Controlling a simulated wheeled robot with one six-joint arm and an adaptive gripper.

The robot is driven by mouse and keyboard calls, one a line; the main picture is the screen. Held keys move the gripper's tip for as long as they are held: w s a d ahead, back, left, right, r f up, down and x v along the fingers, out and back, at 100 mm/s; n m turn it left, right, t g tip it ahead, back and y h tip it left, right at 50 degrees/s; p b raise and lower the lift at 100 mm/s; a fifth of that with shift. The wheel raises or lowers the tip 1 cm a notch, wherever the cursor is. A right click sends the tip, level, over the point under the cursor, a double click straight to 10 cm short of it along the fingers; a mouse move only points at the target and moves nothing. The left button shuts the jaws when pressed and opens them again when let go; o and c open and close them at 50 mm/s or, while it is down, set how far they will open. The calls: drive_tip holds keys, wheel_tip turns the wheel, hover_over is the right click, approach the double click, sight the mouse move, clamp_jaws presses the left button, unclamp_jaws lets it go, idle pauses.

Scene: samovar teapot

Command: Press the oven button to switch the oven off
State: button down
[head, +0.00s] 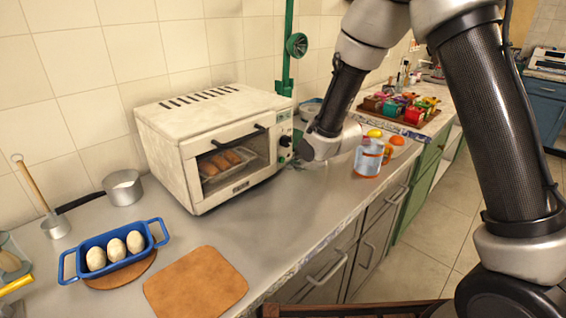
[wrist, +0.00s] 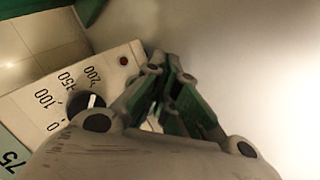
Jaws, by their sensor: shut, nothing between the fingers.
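The white oven (head: 210,145) stands on the counter against the tiled wall, its door shut, with bread rolls (head: 219,161) behind the glass. Its control panel is on the right of its front. In the wrist view the panel (wrist: 28,98) shows a black dial (wrist: 85,103) with numbers and a small dark red round spot (wrist: 123,61); I cannot tell if this is a lamp or a button. My gripper (wrist: 170,68) is shut and empty, its green fingertips just right of the red spot. In the head view my wrist is beside the panel; the fingertips are not clear there, and contact cannot be told.
A glass jug (head: 368,158) with an orange base stands right of my wrist, near fruit (head: 397,140). A tray of colourful items (head: 410,112) is farther back. A blue dish (head: 112,267) of dough pieces, a wooden board (head: 195,285) and a saucepan (head: 124,188) are in front and left.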

drive_tip(key=shift+s+d, duration=2.1)
drive_tip(key=s+d+r+m+h, duration=0.2)
drive_tip(key=s+d+r+m, duration=0.3)
drive_tip(key=d+r, duration=0.4)
drive_tip(key=s+d+r+m+h, duration=0.2)
drive_tip(key=s+d+r+m, duration=0.4)
drive_tip(key=d, duration=0.4)
drive_tip(key=s+d+r+m+g, duration=0.1)
drive_tip(key=s+d+r+m, duration=0.1)
drive_tip(key=s, duration=0.4)
drive_tip(key=s+d+r+m+g, duration=0.1)
drive_tip(key=s+d+r+m, duration=0.1)
drive_tip(key=s, duration=0.4)
drive_tip(key=s+d+r+m+g+h, duration=0.1)
drive_tip(key=s+d+r+m, duration=0.1)
drive_tip(key=s+d+m, duration=0.2)
drive_tip(key=s, duration=0.3)
drive_tip(key=shift+d+r, duration=0.3)
drive_tip(key=shift+r, duration=0.05)
